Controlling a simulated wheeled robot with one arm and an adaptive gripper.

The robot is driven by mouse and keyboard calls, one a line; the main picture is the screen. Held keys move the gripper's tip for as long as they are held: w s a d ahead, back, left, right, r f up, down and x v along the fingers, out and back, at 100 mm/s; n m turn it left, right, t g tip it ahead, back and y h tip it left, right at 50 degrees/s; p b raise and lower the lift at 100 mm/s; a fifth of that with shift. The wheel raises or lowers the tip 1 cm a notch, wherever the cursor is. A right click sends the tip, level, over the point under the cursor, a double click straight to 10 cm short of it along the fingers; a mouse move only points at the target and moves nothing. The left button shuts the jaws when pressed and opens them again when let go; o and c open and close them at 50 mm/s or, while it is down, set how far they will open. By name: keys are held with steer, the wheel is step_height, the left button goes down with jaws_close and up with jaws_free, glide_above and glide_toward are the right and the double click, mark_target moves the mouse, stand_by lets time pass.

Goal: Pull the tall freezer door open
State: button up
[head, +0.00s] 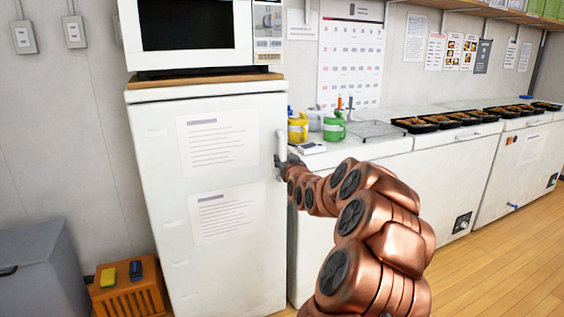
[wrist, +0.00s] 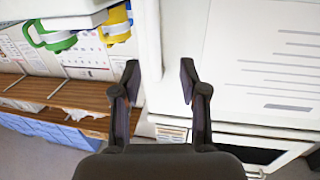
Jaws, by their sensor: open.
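The tall white freezer (head: 160,200) stands at the left in the head view, with its door (head: 235,265) looking shut. Its upright white handle (head: 281,143) is near the door's right edge. My gripper (head: 283,165) is at the handle, partly hidden behind my own wrist in that view. In the wrist view my gripper (wrist: 159,75) is open, with one finger on each side of the white handle (wrist: 150,40). I cannot tell whether either finger touches it. The door face with a printed sheet (wrist: 285,60) fills the right of the wrist view.
A microwave (head: 195,25) sits on the freezer. White counter-height units (head: 365,195) stand to the right, with green and yellow containers and several bento trays (head: 415,125) on top. An orange crate (head: 130,290) and a grey bin (head: 40,275) are at left. Wooden floor (head: 480,270) is clear at right.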

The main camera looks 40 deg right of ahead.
mark_target(283, 152)
steer(key=shift+s+d+x, duration=0.1)
steer(key=shift+d+x, duration=0.1)
steer(key=shift+x, duration=1.8)
steer(key=shift+s+d+x, duration=0.1)
steer(key=shift+d+x, duration=0.05)
steer(key=shift+x, duration=1.85)
jaws_close()
